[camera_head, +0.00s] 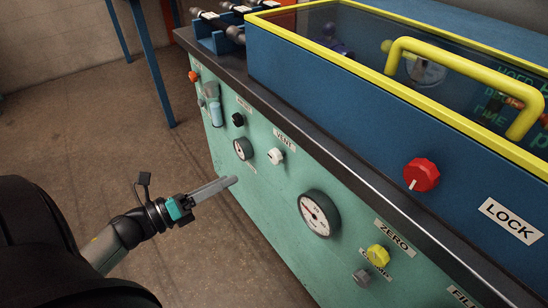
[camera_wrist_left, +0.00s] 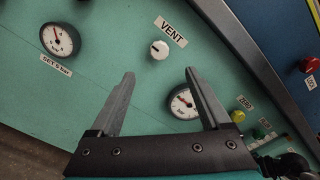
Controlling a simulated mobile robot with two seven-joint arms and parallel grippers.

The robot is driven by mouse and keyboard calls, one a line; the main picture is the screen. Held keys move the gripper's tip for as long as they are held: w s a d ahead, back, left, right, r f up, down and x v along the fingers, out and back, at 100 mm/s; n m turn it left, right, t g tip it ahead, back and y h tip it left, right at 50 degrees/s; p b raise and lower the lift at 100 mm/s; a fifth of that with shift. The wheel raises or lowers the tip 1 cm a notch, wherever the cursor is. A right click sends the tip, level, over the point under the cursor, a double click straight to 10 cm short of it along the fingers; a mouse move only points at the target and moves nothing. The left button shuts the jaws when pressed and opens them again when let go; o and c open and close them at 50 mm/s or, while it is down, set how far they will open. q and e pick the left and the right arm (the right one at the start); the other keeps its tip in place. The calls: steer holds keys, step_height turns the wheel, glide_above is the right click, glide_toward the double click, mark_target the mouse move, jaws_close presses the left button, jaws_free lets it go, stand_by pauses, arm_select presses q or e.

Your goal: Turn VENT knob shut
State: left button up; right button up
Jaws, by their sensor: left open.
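The VENT knob is a small white knob (camera_head: 276,156) on the green front panel, just under the VENT label (camera_head: 285,140). In the left wrist view the white knob (camera_wrist_left: 159,50) shows a dark pointer mark, with the VENT label (camera_wrist_left: 171,31) above it. My left gripper (camera_head: 230,182) is in front of the panel, lower left of the knob in the head view. In the left wrist view its two fingers (camera_wrist_left: 160,77) are spread with nothing between them, and the knob lies beyond the tips, apart from them. My right gripper is not in view.
A large gauge (camera_head: 319,213) and a small gauge (camera_head: 243,149) flank the knob. Above is a blue cabinet with a red knob (camera_head: 421,175) and yellow handle (camera_head: 398,58).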

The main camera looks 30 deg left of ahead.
mark_target(272, 157)
arm_select(q)
steer(key=b+x, duration=0.2)
steer(key=x, duration=0.9)
steer(key=shift+w+f+b, duration=0.1)
steer(key=shift+w+b, duration=0.05)
steer(key=shift+b, duration=0.2)
steer(key=shift+x, duration=0.9)
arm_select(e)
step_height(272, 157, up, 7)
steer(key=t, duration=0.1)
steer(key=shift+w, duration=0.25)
arm_select(q)
steer(key=shift+c, duration=0.2)
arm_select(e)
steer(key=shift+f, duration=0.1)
arm_select(q)
jaws_close()
